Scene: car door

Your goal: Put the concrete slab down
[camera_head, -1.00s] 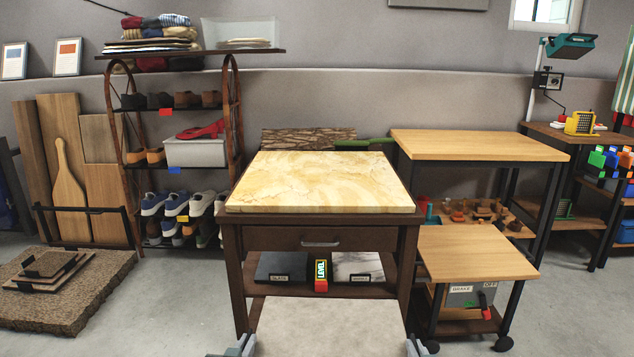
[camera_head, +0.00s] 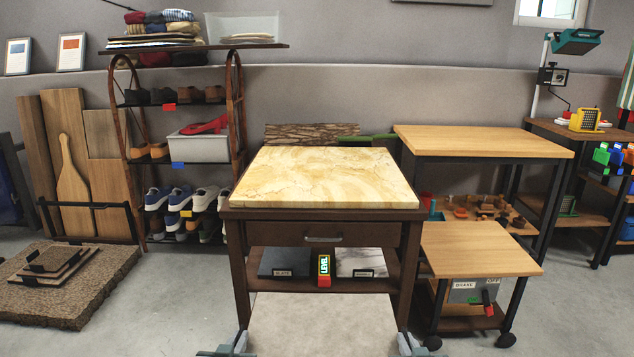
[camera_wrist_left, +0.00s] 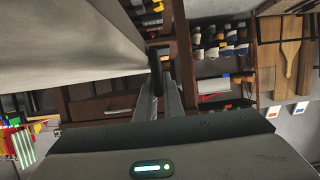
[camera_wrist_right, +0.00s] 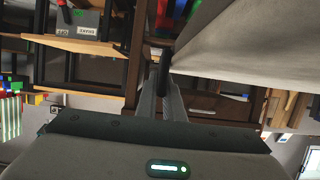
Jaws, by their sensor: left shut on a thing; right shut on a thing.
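The concrete slab (camera_head: 322,325) is a pale grey, flat slab at the bottom middle of the head view; its near part is cut off by the frame. My left gripper (camera_head: 240,342) is shut on its left edge, and my right gripper (camera_head: 407,343) is shut on its right edge. The slab shows large and close in the left wrist view (camera_wrist_left: 70,45) and the right wrist view (camera_wrist_right: 245,45). It is held in front of the dark wooden cart (camera_head: 310,228). What lies beneath the slab is hidden.
A yellow marbled slab (camera_head: 325,178) covers the cart's top. The cart's shelf holds dark and white samples and a level (camera_head: 324,270). A wheeled wooden table (camera_head: 475,250) stands at right.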

